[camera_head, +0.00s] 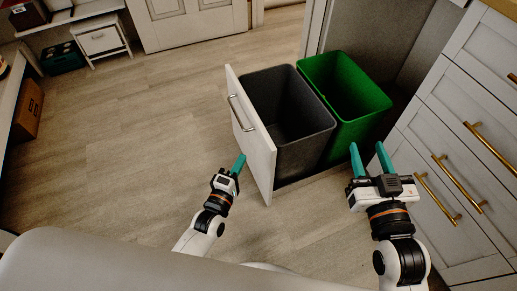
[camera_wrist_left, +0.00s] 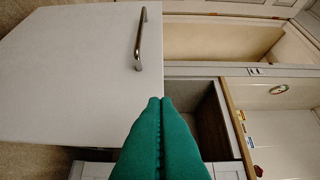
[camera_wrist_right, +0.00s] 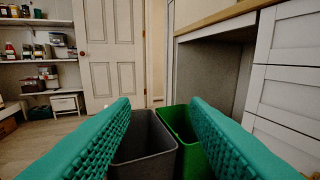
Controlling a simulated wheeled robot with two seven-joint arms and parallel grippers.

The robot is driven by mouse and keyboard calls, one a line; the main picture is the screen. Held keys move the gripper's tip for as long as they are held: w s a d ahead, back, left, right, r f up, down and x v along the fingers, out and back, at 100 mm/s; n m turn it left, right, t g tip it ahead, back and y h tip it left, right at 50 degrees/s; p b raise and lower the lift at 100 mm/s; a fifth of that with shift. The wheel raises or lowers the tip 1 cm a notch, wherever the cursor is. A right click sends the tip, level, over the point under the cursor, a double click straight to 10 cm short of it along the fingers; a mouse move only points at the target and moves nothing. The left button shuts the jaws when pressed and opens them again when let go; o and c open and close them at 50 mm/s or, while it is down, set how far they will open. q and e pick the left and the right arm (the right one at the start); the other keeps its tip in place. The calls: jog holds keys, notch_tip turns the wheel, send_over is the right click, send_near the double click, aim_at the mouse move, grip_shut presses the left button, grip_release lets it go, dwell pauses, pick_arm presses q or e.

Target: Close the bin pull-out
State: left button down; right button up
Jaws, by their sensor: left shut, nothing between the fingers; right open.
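The bin pull-out stands out from the cabinet, with a white front panel (camera_head: 250,130), a grey bin (camera_head: 285,120) and a green bin (camera_head: 345,90). Its metal handle (camera_head: 240,112) is on the outer face of the panel and also shows in the left wrist view (camera_wrist_left: 140,40). My left gripper (camera_head: 239,163) is shut and empty, beside the near part of the panel's outer face; I cannot tell whether it touches. My right gripper (camera_head: 369,160) is open and empty, near the green bin's near side. The right wrist view shows both bins beyond its fingers.
White drawers (camera_head: 455,150) with brass handles stand at the right. The wooden floor (camera_head: 130,150) left of the panel is clear. A white door (camera_head: 190,20), a small white stool (camera_head: 100,38) and a cardboard box (camera_head: 28,108) are farther away.

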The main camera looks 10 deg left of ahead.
aim_at(263, 137)
pick_arm(q)
jog(key=shift+w+d+b, duration=0.35)
jog(key=shift+w+d, duration=0.35)
jog(key=shift+w, duration=0.35)
jog(key=shift+w+d+b, duration=0.4)
jog(key=shift+w+d, duration=0.3)
jog(key=shift+w, duration=0.4)
jog(key=shift+w+d+b, duration=0.35)
jog(key=shift+w+d, duration=0.35)
jog(key=shift+w, duration=0.35)
pick_arm(e)
notch_tip(263, 137, up, 9)
jog(key=s+t+y, duration=0.2)
jog(key=t, duration=0.4)
jog(key=shift+s+a+f+t, duration=0.2)
jog(key=shift+a+t, duration=0.1)
jog(key=shift+a, duration=0.1)
